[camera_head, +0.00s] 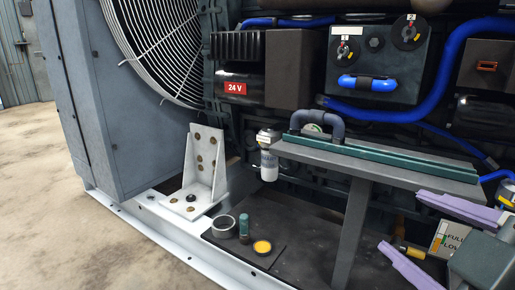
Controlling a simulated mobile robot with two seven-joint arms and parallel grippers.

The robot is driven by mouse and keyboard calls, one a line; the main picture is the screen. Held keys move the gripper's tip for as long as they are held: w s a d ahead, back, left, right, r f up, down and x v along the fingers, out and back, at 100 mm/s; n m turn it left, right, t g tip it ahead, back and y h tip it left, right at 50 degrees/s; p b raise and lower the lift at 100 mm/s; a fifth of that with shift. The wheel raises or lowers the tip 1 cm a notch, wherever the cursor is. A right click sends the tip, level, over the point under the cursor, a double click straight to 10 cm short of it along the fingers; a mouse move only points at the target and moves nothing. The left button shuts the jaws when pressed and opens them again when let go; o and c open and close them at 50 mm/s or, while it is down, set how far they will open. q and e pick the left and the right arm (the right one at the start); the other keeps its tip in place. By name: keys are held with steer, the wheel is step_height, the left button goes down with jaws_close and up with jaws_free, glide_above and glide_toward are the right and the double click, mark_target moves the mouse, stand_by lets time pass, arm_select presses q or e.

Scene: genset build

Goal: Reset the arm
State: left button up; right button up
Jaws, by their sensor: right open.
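My right gripper (401,220) is at the lower right of the head view. Its two purple fingers point left and are spread wide apart, with nothing held between them. Part of its grey-green body (485,262) shows at the right edge. The fingers are near the right end of a grey shelf (400,175), which carries a long green bar. My left gripper and arm are not in view.
A white angle bracket (205,165) stands on the white base rail. A metal ring (224,225), a small green cylinder (244,226) and a yellow-topped disc (262,247) are on the dark floor plate. A grey post (353,225) rises right of them.

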steer(key=s+d+f+m+g+h, duration=0.25)
steer(key=s+d+f+g, duration=0.25)
steer(key=s, duration=0.4)
steer(key=s+d+f+m+g+h, duration=0.1)
steer(key=s+d+f+m+g, duration=0.35)
steer(key=s, duration=0.45)
steer(key=a+m+g+y, duration=0.1)
steer(key=a+m+y, duration=0.15)
steer(key=a, duration=0.55)
step_height(320, 180, up, 88)
steer(key=p, duration=8.8)
steer(key=shift+s+f+y, duration=0.15)
steer(key=shift+s+y, duration=0.1)
steer(key=shift+y, duration=0.15)
steer(key=shift+d+n, duration=0.1)
steer(key=shift+n, duration=0.15)
